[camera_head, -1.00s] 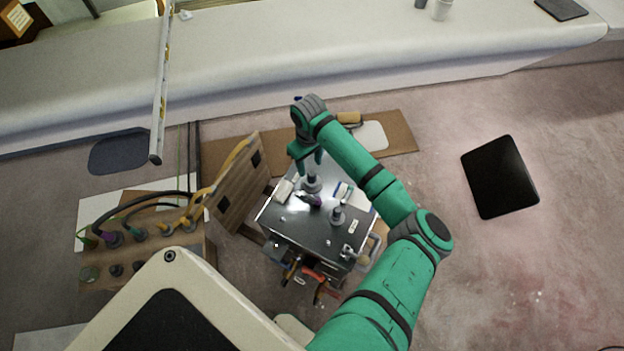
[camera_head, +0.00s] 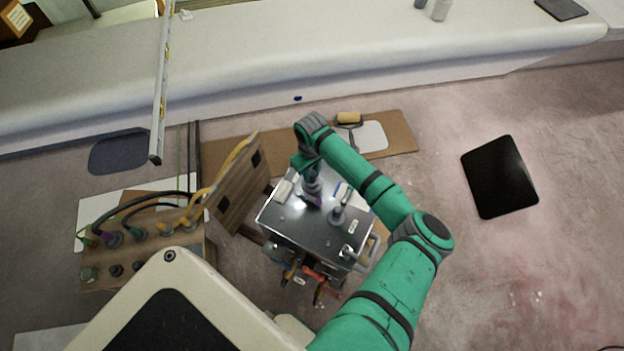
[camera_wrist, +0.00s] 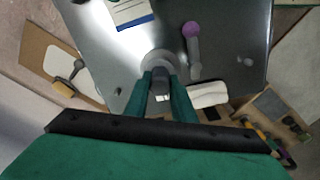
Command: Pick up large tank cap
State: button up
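A grey round cap with a raised knob (camera_head: 312,186) sits on the metal top of a tank (camera_head: 296,227). It also shows in the wrist view (camera_wrist: 157,58), between my fingers. A second, smaller-looking grey cap (camera_head: 337,215) stands to its right and nearer on the same top. My gripper (camera_head: 308,172) is down over the first cap. In the wrist view the two green fingers of my gripper (camera_wrist: 161,84) lie on either side of its knob. Whether they press on it cannot be seen.
A purple-ended tool (camera_head: 312,202) lies close beside the cap, also in the wrist view (camera_wrist: 192,32). A white block (camera_head: 284,191) and a blue-white card (camera_wrist: 132,12) lie on the tank top. An upright wooden panel (camera_head: 241,186) stands left. Open floor lies right.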

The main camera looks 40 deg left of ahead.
grip_shut()
jog(key=shift+r, duration=0.1)
jog(key=shift+r, duration=0.5)
notch_tip(320, 180, up, 2)
jog(key=shift+s+r, duration=0.1)
jog(key=s+d+r, duration=0.2)
jog(key=s+r, duration=0.7)
jog(key=s, duration=0.4)
jog(key=shift+s+d+r, duration=0.25)
jog(key=shift+s+r, duration=0.05)
